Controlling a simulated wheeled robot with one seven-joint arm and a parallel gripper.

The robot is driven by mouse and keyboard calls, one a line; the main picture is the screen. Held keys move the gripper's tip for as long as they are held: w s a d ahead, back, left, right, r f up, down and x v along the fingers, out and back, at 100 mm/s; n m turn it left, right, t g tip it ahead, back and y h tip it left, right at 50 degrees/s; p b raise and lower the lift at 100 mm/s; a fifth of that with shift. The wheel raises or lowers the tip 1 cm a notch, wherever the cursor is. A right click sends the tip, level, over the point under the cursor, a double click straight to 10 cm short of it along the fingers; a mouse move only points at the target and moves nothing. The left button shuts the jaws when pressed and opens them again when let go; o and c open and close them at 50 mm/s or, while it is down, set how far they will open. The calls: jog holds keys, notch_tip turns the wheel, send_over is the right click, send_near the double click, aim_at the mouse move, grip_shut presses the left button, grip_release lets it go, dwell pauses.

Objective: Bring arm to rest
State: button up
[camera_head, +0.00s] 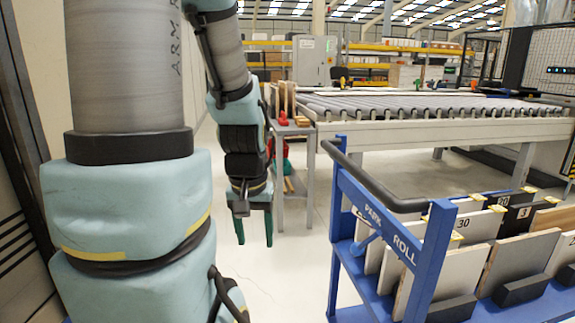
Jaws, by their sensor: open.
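My arm fills the left side of the head camera view, with grey tube links and pale teal padded covers. It bends over at the top and hangs down toward the middle left. My gripper (254,229) points straight down at its end, with two dark green fingers apart and nothing between them. It hangs over the pale floor (262,285), to the left of the blue cart and in front of a small side table. Nothing touches the fingers.
A blue cart (386,221) with a black handle holds several upright panels at the lower right. A roller conveyor table (452,128) stands behind it. The small side table (296,130) holds wooden-handled tools. A dark panel edge (18,150) stands at far left.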

notch_tip(320, 180, down, 4)
jog(key=b, duration=0.3)
notch_tip(320, 180, up, 13)
jog(key=p, duration=1.2)
jog(key=shift+s+f, duration=0.15)
jog(key=shift+f, duration=0.05)
jog(key=shift+f, duration=0.1)
dwell(1.4)
